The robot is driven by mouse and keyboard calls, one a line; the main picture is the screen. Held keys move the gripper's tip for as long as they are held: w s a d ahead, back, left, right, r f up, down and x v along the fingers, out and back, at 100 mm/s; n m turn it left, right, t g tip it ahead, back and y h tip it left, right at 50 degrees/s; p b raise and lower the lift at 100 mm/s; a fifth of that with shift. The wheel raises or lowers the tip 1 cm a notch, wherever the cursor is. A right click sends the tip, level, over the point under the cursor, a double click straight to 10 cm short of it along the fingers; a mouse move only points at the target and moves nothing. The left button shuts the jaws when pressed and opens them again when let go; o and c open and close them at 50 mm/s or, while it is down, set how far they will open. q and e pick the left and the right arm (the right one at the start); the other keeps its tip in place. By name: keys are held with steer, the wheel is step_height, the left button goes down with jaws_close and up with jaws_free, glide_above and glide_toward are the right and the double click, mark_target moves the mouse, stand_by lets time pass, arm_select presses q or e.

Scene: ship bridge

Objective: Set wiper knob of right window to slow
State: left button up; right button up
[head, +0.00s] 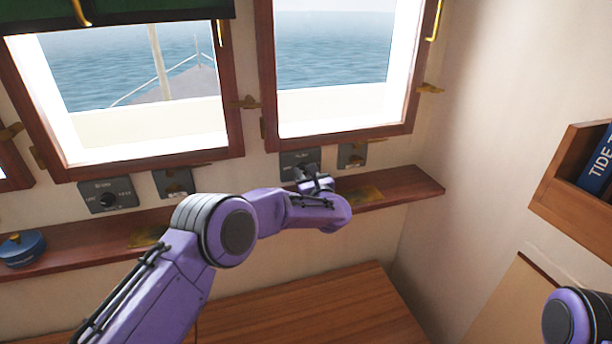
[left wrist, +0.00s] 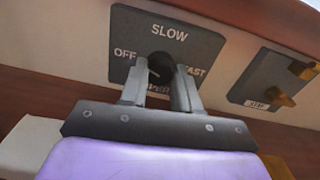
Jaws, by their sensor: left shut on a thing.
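The wiper panel of the right window (head: 298,159) is a dark grey plate on the wall just below that window. In the left wrist view the plate (left wrist: 190,37) reads OFF at left, SLOW at top and FAST at right. Its round black knob (left wrist: 161,60) sits between the fingers of my left gripper (left wrist: 159,84), which is shut on it. A small white mark shows low on the knob's left side; its exact direction is hard to tell. In the head view my left gripper (head: 312,180) reaches the panel and hides the knob. My right gripper is out of view.
A second plate with a brass switch (left wrist: 278,97) is right of the panel. Another wiper panel (head: 109,195) is under the left window. A wooden ledge (head: 408,187) runs below the panels, with a blue round container (head: 22,249) at its left. A wooden bookshelf (head: 562,185) is at right.

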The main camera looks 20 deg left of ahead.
arm_select(q)
steer(key=m+b, duration=0.2)
steer(key=shift+f+m+b, duration=0.3)
steer(key=shift+m+b, duration=0.1)
steer(key=m+b, duration=0.1)
steer(key=m, duration=0.1)
steer(key=shift+m+b, duration=0.35)
steer(key=shift+m, duration=0.05)
steer(key=m+b, duration=0.1)
steer(key=m, duration=0.2)
steer(key=shift+r+m, duration=0.1)
steer(key=shift+m, duration=2.2)
steer(key=shift+a+r, duration=0.1)
